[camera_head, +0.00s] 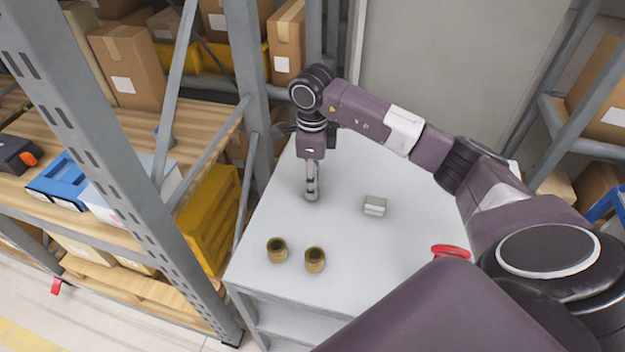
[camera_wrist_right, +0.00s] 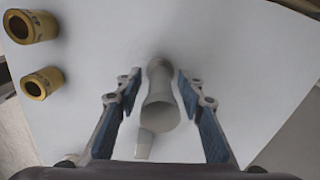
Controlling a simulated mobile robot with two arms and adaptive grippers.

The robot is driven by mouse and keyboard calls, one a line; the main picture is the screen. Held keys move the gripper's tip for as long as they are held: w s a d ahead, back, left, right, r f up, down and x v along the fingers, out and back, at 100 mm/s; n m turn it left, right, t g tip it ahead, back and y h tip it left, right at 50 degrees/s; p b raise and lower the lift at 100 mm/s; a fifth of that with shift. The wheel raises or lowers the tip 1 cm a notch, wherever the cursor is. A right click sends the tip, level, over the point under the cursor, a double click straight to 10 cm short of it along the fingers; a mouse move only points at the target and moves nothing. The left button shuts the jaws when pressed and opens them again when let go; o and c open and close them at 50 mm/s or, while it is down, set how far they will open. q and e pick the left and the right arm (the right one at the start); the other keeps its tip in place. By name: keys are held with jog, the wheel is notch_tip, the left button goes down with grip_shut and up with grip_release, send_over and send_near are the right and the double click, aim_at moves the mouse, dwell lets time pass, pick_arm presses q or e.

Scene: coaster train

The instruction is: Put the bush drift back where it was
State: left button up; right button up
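A grey, waisted round piece that looks like the bush drift (camera_wrist_right: 160,105) lies between the fingers of my right gripper (camera_wrist_right: 158,92) in the wrist view. A gap shows on both sides, so the fingers are open around it and apart from it. In the head view my right gripper (camera_head: 312,180) points down at the white tabletop (camera_head: 340,260), low over it. The drift's lower part (camera_head: 311,196) shows there; I cannot tell whether it touches the table. Two brass bushes (camera_head: 277,250) (camera_head: 315,260) stand near the front left edge. My left gripper is out of view.
A small grey block (camera_head: 375,206) sits right of the gripper. A red round item (camera_head: 450,251) is partly hidden by my arm. Shelving with boxes and a yellow crate (camera_head: 210,220) stands close on the left. The tabletop between bushes and block is clear.

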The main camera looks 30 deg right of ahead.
jog(key=shift+r+b, duration=0.3)
jog(key=shift+r, duration=0.2)
notch_tip(320, 180, up, 10)
jog(key=shift+f+b, duration=0.1)
jog(key=shift+b, duration=0.85)
jog(key=shift+r, duration=0.7)
